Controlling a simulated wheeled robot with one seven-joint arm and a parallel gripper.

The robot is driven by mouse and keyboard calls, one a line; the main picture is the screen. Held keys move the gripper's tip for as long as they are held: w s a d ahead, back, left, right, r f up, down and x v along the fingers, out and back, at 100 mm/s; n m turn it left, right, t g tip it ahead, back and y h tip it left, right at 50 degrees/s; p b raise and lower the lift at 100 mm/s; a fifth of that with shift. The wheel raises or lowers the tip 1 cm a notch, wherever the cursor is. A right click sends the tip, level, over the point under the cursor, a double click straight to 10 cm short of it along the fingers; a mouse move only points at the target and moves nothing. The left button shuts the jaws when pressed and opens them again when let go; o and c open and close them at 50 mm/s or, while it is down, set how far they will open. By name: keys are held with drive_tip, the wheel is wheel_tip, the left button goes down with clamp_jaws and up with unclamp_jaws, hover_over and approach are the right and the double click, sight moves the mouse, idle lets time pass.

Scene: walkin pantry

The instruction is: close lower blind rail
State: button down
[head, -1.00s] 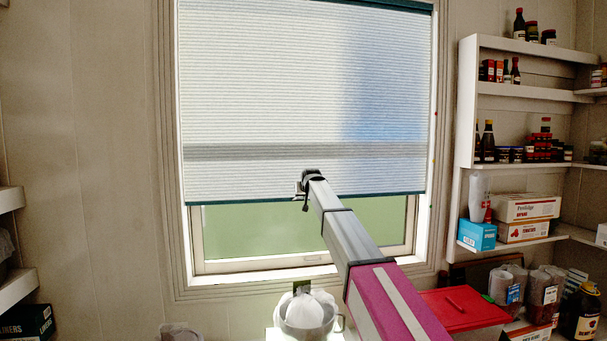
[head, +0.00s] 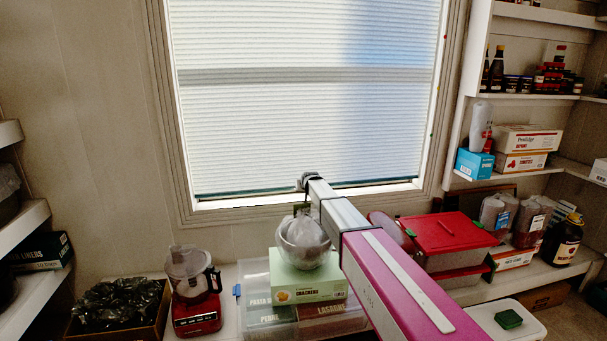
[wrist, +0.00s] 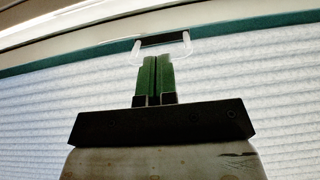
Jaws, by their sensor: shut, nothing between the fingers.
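The white pleated blind (head: 300,120) covers nearly the whole window in the head view. Its green lower rail (head: 375,182) lies just above the bottom of the window frame. In the wrist view the rail (wrist: 240,27) runs across the top as a dark green strip, with a pale handle loop (wrist: 190,45) at its middle. My gripper (wrist: 154,62) is shut, its green fingertips side by side just below the handle, and nothing shows between them. In the head view my gripper (head: 303,205) is small and partly hidden by the arm.
Below the window a metal bowl (head: 303,243) sits on a green box (head: 290,285) over a clear bin (head: 255,290). A red food processor (head: 196,305) stands left, a red-lidded container (head: 447,233) right. Stocked shelves (head: 520,97) stand at the right wall.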

drive_tip(key=shift+w+f, duration=0.15)
drive_tip(key=shift+f, duration=1.95)
